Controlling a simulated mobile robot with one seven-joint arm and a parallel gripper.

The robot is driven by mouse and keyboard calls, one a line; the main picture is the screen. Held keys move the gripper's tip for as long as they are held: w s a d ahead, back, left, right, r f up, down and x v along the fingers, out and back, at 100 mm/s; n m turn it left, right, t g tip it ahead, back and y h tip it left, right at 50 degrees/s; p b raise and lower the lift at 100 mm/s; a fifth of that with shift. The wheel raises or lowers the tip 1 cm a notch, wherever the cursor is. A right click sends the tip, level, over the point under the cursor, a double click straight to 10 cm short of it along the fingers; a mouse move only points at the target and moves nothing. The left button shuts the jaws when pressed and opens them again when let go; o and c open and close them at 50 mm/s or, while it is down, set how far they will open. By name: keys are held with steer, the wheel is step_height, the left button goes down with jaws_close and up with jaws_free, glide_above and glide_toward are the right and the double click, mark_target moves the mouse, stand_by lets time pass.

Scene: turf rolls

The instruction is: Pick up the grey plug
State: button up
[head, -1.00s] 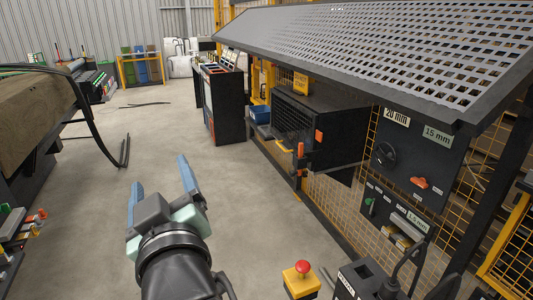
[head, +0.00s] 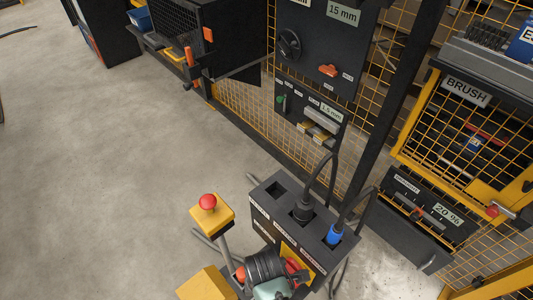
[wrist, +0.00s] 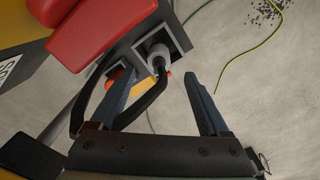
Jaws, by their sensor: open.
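In the wrist view, a grey plug (wrist: 158,52) sits in a dark square socket ahead of my gripper, with a black cable bending down from it. My gripper (wrist: 168,78) is open and empty. The plug lies beyond and between its two blue fingers, nearer the left one, with no contact visible. An orange part (wrist: 115,74) shows in a neighbouring opening. In the head view, the dark socket box (head: 263,208) holds a dark plug (head: 302,212) and a blue plug (head: 334,234). I cannot tell whether the dark one is the grey plug. My arm's end covers part of the box's front; its fingers are hidden there.
A red switch block (wrist: 100,30) is close at upper left in the wrist view. A red button on a yellow box (head: 211,213) stands left of the socket box. A yellow mesh gate (head: 465,130) is at right. The floor at left is clear.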

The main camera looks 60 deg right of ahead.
steer(key=f, duration=0.3)
steer(key=f+b, duration=0.1)
steer(key=f, duration=0.3)
steer(key=shift+s+d+f, duration=0.15)
steer(key=shift+d+f, duration=0.05)
steer(key=shift+f, duration=0.05)
jaws_close()
